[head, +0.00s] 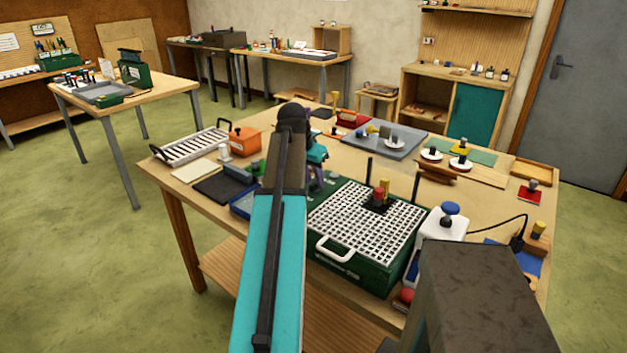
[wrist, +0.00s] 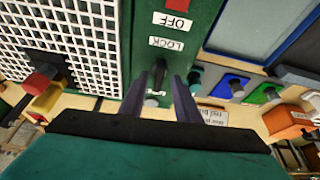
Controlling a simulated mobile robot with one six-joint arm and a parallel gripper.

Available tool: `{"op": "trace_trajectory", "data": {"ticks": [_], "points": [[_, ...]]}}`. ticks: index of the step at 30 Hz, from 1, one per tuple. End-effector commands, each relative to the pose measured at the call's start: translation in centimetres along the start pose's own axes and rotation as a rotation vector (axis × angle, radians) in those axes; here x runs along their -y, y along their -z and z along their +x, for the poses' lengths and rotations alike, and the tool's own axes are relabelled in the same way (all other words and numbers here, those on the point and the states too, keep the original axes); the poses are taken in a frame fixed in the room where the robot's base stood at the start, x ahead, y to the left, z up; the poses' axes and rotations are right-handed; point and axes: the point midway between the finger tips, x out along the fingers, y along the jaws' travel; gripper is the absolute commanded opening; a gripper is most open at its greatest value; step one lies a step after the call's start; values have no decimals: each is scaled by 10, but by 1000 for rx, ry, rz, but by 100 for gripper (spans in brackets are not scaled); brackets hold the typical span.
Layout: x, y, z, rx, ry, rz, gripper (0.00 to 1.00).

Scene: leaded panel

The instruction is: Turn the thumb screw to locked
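In the wrist view, a green housing (wrist: 198,38) carries a white LOCK label (wrist: 168,44) and a white OFF label (wrist: 172,24), both upside down. A small black thumb screw (wrist: 159,72) stands just below the LOCK label. My gripper (wrist: 161,80) has its two dark fingers apart, one on each side of the thumb screw. I see a gap beside it, and cannot tell whether a finger touches it. In the head view, the green machine (head: 338,263) with a white grid top stands on the table; my arm hides the thumb screw there.
Red and yellow knobs (head: 378,193) stand on the grid. Blue and green pieces (wrist: 233,86) and an orange box (wrist: 288,120) lie close to my gripper's right in the wrist view.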

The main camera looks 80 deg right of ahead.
Motion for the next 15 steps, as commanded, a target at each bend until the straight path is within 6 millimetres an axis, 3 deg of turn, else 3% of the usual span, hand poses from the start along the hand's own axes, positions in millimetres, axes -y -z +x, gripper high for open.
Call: {"op": "trace_trajectory", "data": {"ticks": [12,15], "points": [[0,0,5,-1,0,0,30],[0,0,5,0,0,0,16]]}}
